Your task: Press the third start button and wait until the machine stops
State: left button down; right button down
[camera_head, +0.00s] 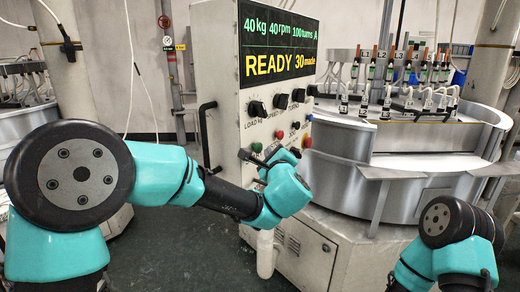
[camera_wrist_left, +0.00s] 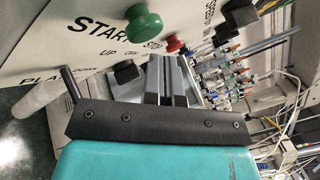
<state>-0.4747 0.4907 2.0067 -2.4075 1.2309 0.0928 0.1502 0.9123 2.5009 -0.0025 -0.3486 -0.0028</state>
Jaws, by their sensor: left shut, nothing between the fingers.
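The machine's control panel (camera_head: 228,125) stands in the middle of the head view. Its screen (camera_head: 279,45) reads 40 kg, 40 rpm, 100 turns, READY and 30 made. A green button (camera_head: 257,147) sits low on the panel; in the left wrist view a green button (camera_wrist_left: 145,22) stands beside the word START. A red button (camera_wrist_left: 175,43) is near the word STOP. My left gripper (camera_head: 246,157) is shut and empty, just below the green button in the head view. Its fingers (camera_wrist_left: 165,62) point towards the panel, apart from the green button in the wrist view. My right gripper is out of view.
Black knobs (camera_head: 257,108) line the panel above the buttons. A red-and-yellow button (camera_head: 307,142) is at its right edge. The round lapping machine (camera_head: 420,140) with labelled heads stands to the right. A black handle (camera_head: 205,135) sticks out on the panel's left side.

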pick_arm(q)
jog(key=shift+w+a, duration=0.15)
jog(key=shift+a, duration=0.2)
jog(key=shift+w+a, duration=0.25)
jog(key=shift+a, duration=0.15)
dwell(0.9)
dwell(0.4)
jog(key=shift+s+d, duration=0.45)
jog(key=shift+d, duration=0.3)
jog(key=d, duration=0.1)
jog(key=s+d, duration=0.1)
jog(key=d, duration=0.1)
jog(key=s+d, duration=0.1)
jog(key=shift+s+d, duration=0.2)
jog(key=shift+s, duration=0.05)
dwell(0.9)
